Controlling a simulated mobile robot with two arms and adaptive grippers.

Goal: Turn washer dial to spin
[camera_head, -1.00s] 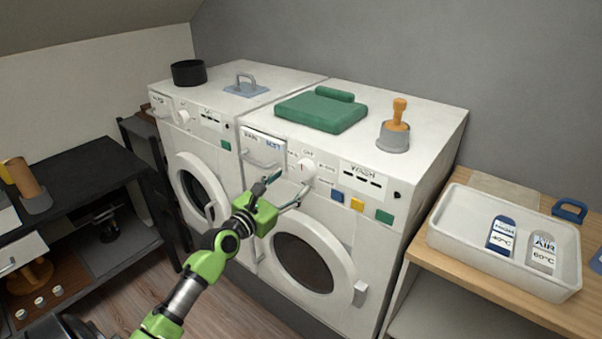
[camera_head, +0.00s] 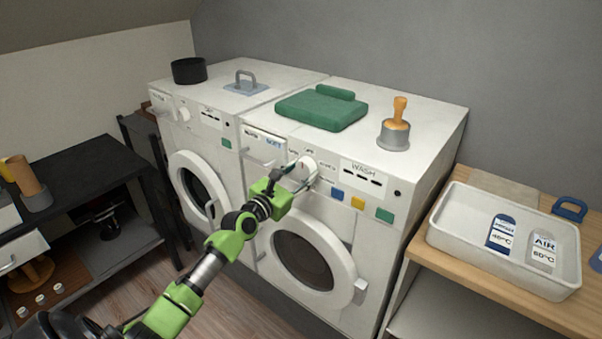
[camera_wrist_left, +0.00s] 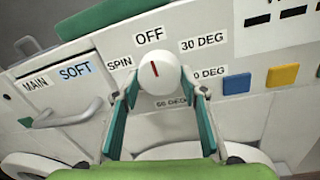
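The washer (camera_head: 345,215) is the right one of two white machines, with "WASH" on its panel. Its white round dial (camera_head: 306,168) has a red mark. In the left wrist view the dial (camera_wrist_left: 158,88) has its mark pointing up toward "OFF"; the "SPIN" label (camera_wrist_left: 120,63) is to its left. My left gripper (camera_head: 294,178) is at the dial. Its fingers (camera_wrist_left: 160,96) are spread, one on each side of the dial's lower part; whether they touch it I cannot tell. My right gripper is not in view.
A detergent drawer (camera_head: 262,147) with a handle is left of the dial. Blue, yellow and green buttons (camera_head: 357,203) are to its right. The washer door (camera_head: 303,260) is below. A green folded cloth (camera_head: 321,110) and a wooden-handled item (camera_head: 396,128) sit on top.

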